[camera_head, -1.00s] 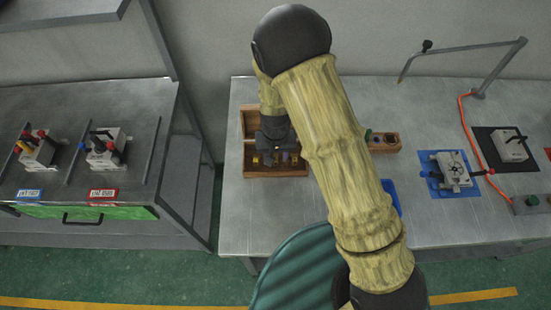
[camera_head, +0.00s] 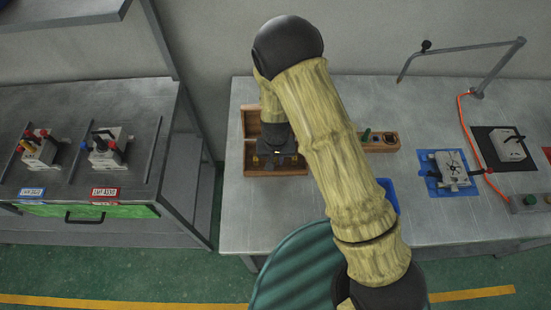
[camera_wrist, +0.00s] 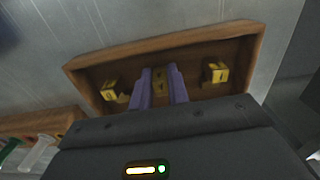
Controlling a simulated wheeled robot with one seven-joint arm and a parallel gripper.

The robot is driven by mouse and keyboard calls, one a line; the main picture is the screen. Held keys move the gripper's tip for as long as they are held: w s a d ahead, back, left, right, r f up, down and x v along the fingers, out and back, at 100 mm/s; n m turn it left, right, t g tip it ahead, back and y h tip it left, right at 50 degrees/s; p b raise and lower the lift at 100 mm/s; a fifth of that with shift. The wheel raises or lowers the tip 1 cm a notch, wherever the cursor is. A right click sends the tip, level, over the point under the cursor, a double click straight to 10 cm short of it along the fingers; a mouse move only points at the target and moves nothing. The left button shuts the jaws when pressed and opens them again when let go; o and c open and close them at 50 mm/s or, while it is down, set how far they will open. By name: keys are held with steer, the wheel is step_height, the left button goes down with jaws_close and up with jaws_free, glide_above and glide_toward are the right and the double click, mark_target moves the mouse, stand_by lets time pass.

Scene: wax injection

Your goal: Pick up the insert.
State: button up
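A wooden box (camera_head: 275,173) on the bench holds several small gold inserts, and it also shows in the wrist view (camera_wrist: 218,33). One insert (camera_wrist: 159,80) lies between the two purple fingers of my gripper (camera_wrist: 161,82). My gripper is open, with one finger on each side of that insert; contact cannot be made out. Another insert (camera_wrist: 109,91) is to the left of the fingers, and one more (camera_wrist: 215,72) is to the right. In the head view my gripper (camera_head: 278,157) reaches down into the box, and my arm hides part of it.
A wooden rack (camera_head: 382,140) with small items stands right of the box. A blue tray (camera_head: 388,193) is partly behind my arm. A clamp fixture (camera_head: 450,168) sits on a blue mat farther right. The bench left of the box is clear.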

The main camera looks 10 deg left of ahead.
mark_target(276, 159)
jaws_close()
steer(key=shift+r, duration=0.1)
step_height(276, 159, up, 10)
steer(key=shift+f+b, duration=0.1)
steer(key=shift+b, duration=0.85)
